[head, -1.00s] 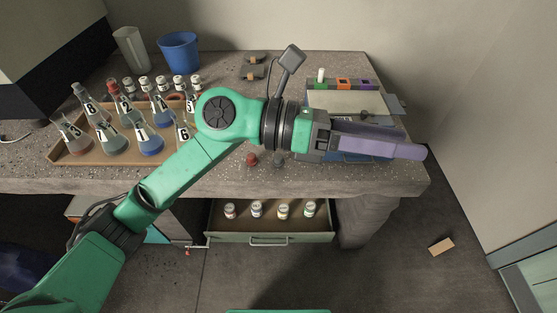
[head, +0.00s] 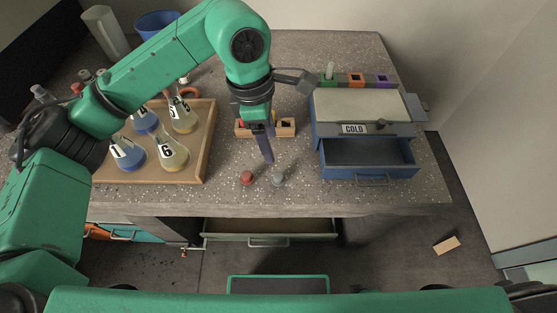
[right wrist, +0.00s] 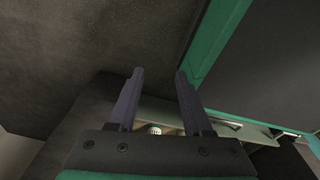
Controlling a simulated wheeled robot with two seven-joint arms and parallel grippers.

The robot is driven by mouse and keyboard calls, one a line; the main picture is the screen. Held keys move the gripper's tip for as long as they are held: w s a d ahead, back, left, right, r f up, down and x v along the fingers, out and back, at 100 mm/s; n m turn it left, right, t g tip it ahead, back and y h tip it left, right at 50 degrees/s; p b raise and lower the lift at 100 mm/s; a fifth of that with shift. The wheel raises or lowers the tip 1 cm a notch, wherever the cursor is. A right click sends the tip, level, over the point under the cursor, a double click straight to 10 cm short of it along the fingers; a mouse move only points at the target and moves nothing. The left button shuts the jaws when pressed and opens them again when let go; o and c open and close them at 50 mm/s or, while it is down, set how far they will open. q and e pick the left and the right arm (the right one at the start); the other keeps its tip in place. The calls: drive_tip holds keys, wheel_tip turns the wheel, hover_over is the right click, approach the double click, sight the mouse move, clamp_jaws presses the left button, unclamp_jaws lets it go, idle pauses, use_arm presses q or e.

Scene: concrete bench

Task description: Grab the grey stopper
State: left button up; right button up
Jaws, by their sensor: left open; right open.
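The grey stopper (head: 279,178) stands on the bench near its front edge, just right of a red stopper (head: 247,177). My left gripper (head: 268,158) points down at the bench, behind and slightly left of the grey stopper, with nothing seen in it. Its fingers overlap in the head view, and it is apart from the grey stopper in the picture. My right gripper (right wrist: 155,88) is open and empty in the right wrist view, fingers spread. The right gripper does not show in the head view.
A tray (head: 209,150) of numbered flasks stands at left, partly behind my left arm. A small wooden rack (head: 287,127) is behind the left gripper. A blue box marked COLD (head: 325,130) with an open drawer (head: 372,172) is at right. An open bench drawer (head: 268,240) shows below.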

use_arm(q)
hover_over(279, 176)
drive_tip(key=a, duration=0.1)
drive_tip(key=f, duration=0.6)
drive_tip(key=shift+s+p, duration=0.3)
drive_tip(key=f, duration=0.4)
drive_tip(key=f+p, duration=0.1)
drive_tip(key=f, duration=0.1)
drive_tip(key=shift+w+d+f, duration=0.3)
drive_tip(key=shift+d+f, duration=0.05)
drive_tip(key=shift+d, duration=0.05)
drive_tip(key=shift+f, duration=0.35)
clamp_jaws()
use_arm(e)
drive_tip(key=s, duration=0.1)
drive_tip(key=s+r, duration=0.1)
drive_tip(key=s, duration=0.1)
drive_tip(key=shift+d+r, duration=0.15)
drive_tip(key=shift+r, duration=0.15)
